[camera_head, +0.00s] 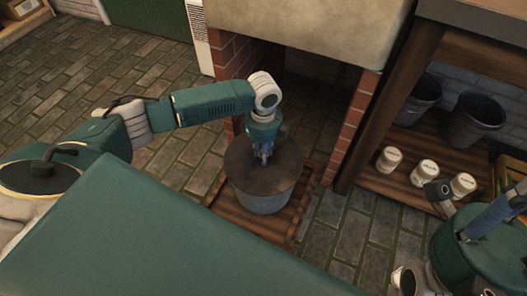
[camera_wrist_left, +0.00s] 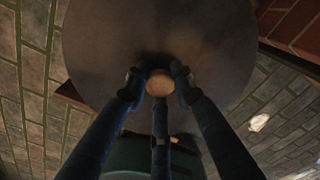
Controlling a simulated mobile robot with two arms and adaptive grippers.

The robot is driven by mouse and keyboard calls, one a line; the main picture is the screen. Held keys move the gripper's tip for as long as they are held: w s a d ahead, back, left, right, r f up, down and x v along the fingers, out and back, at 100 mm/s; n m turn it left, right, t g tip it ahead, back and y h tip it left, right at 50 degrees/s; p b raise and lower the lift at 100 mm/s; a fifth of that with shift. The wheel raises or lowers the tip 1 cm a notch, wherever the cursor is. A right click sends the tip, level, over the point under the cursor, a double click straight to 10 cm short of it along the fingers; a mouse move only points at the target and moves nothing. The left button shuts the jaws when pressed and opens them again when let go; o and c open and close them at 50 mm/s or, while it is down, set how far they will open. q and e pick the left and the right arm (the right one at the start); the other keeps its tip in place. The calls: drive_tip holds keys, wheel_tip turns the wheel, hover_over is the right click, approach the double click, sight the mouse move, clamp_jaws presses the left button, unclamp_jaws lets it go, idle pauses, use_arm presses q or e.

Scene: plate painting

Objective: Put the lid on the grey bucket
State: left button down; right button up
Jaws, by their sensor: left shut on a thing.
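The grey bucket (camera_head: 262,202) stands on a wooden pallet (camera_head: 250,230) in front of the brick kiln opening. The dark round lid (camera_head: 285,162) lies over the bucket's top in the head view and looks about level with its rim; I cannot tell whether it is fully seated. My left gripper (camera_head: 264,158) reaches down to the lid's middle. In the left wrist view, the left gripper (camera_wrist_left: 158,82) is shut on the lid's round light wooden knob, and the lid (camera_wrist_left: 155,30) fills the upper middle. The right gripper is not clearly visible; part of my right arm shows at the lower right.
A brick structure (camera_head: 362,115) with a pale top stands behind the bucket. A wooden shelf at the right holds dark buckets (camera_head: 473,119) and several white jars (camera_head: 389,159). Open stone floor (camera_head: 120,90) lies at the left.

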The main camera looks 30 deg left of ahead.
idle(0.3)
use_arm(q)
drive_tip(key=c, duration=0.8)
unclamp_jaws()
drive_tip(key=shift+f, duration=0.1)
